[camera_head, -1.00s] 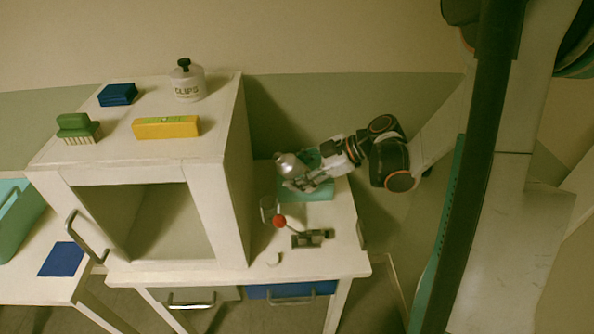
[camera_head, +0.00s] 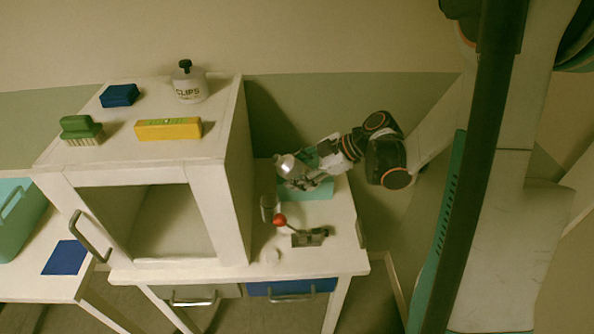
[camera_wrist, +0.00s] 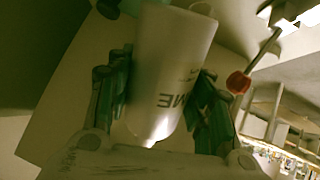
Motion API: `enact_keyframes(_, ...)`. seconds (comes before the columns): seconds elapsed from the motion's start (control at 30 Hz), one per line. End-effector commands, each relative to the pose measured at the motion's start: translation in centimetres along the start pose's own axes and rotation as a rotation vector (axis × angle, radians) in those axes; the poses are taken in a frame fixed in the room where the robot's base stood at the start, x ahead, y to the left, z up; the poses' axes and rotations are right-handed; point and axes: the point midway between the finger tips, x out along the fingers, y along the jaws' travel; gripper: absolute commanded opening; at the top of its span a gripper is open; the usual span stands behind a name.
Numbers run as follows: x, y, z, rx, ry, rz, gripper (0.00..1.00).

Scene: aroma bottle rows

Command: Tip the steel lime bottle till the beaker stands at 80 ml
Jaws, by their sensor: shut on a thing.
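The steel lime bottle (camera_head: 287,167) is off the table, tilted, above the teal mat. My gripper (camera_head: 305,180) is shut on it. In the wrist view the bottle (camera_wrist: 175,60) fills the middle, with part of dark lettering showing, and the green-padded fingers of my gripper (camera_wrist: 165,100) close on both its sides. A small clear beaker (camera_head: 268,208) stands on the table below and left of the bottle. Its level and marks are too small to read. I cannot tell whether anything flows from the bottle.
The teal mat (camera_head: 318,192) lies under my gripper. A red-knobbed lever device (camera_head: 309,237) stands near the beaker, and a small pale round thing (camera_head: 273,257) lies in front. A white cabinet (camera_head: 238,170) walls off the left side. The table's front right is clear.

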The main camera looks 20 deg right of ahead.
Motion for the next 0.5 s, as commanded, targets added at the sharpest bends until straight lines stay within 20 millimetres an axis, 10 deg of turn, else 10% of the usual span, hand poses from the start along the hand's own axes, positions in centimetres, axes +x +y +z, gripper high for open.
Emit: enact_keyframes(0.5,-0.03,-0.01,0.08,-0.018,-0.046,-0.001,0.14)
